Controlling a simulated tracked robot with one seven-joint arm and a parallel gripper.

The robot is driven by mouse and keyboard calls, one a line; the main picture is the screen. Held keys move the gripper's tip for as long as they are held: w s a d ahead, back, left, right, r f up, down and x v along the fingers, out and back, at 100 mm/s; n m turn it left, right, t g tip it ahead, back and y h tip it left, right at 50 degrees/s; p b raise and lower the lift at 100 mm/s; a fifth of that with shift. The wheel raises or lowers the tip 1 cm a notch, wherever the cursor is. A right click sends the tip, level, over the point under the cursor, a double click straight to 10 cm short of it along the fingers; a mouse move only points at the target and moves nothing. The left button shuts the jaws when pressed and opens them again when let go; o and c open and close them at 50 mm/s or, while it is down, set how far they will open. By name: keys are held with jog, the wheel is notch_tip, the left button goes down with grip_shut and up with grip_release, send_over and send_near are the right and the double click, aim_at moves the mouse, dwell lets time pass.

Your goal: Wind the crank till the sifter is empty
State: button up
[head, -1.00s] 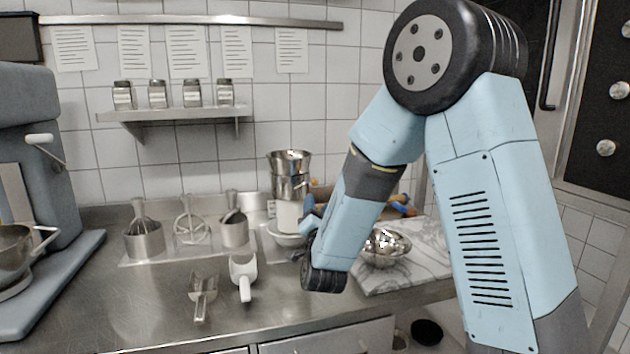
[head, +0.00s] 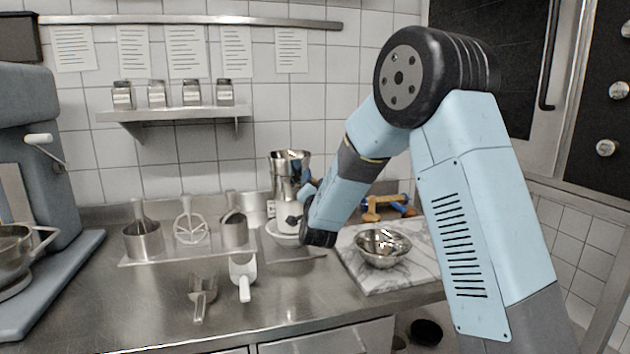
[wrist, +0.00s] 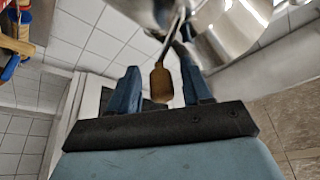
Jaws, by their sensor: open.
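The sifter (head: 288,163) is a shiny metal cup at the back of the counter in the head view. Its metal wall (wrist: 235,25) fills the upper right of the wrist view. The crank shows in the wrist view as a bent metal rod ending in a brownish handle (wrist: 162,84). My gripper (wrist: 162,76) is open, with one blue finger on each side of the handle; I cannot tell whether either touches it. In the head view my gripper (head: 306,190) is beside the sifter, partly hidden by my wrist. The sifter's inside and contents are not visible.
A white bowl (head: 284,236) stands below the sifter. A metal bowl (head: 382,248) sits on a marble board (head: 415,265) at right. Two scoops (head: 202,292) (head: 243,278) lie in front, a utensil rack (head: 150,258) behind them. A mixer (head: 35,150) is at left.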

jog(key=shift+w+r, duration=0.15)
jog(key=shift+w, duration=0.35)
